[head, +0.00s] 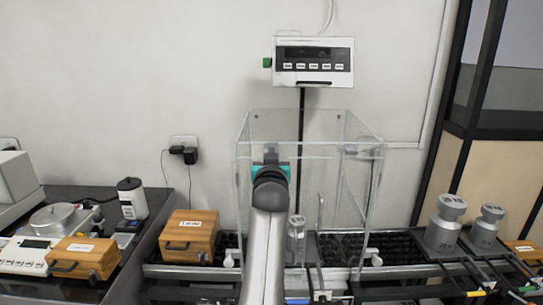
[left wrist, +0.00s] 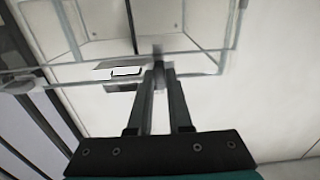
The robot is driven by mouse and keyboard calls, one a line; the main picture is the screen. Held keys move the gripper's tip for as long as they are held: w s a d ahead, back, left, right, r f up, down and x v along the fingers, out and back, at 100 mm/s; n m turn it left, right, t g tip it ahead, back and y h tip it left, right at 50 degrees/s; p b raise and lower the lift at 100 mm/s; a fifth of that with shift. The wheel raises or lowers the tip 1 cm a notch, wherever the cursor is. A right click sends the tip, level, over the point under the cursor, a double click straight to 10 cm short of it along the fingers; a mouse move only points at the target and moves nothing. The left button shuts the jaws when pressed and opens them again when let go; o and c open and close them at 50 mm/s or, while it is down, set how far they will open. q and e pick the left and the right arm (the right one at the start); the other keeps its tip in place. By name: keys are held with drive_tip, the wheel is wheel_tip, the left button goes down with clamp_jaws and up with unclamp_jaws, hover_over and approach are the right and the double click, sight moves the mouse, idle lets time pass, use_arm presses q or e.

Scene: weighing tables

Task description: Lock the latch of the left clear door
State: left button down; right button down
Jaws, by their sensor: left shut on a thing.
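The clear case (head: 358,200) with transparent doors stands on the middle table. My left gripper (head: 271,151) is raised in front of the upper left part of the case. In the left wrist view my left gripper's fingers (left wrist: 158,75) are close together, shut on a small grey part (left wrist: 158,47) at the edge of the clear panels. That part looks like the latch, but it is blurred and mostly covered by the fingertips. In the head view my wrist and arm hide it. My right gripper is not in view.
A wooden box (head: 188,236) stands left of the case. Metal weights (head: 443,228) stand at the right, with tool handles in front. A balance (head: 30,254) is on the dark left table.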

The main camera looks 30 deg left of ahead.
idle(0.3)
use_arm(q)
drive_tip(key=c, duration=0.8)
unclamp_jaws()
drive_tip(key=shift+c, duration=0.2)
drive_tip(key=shift+s, duration=0.1)
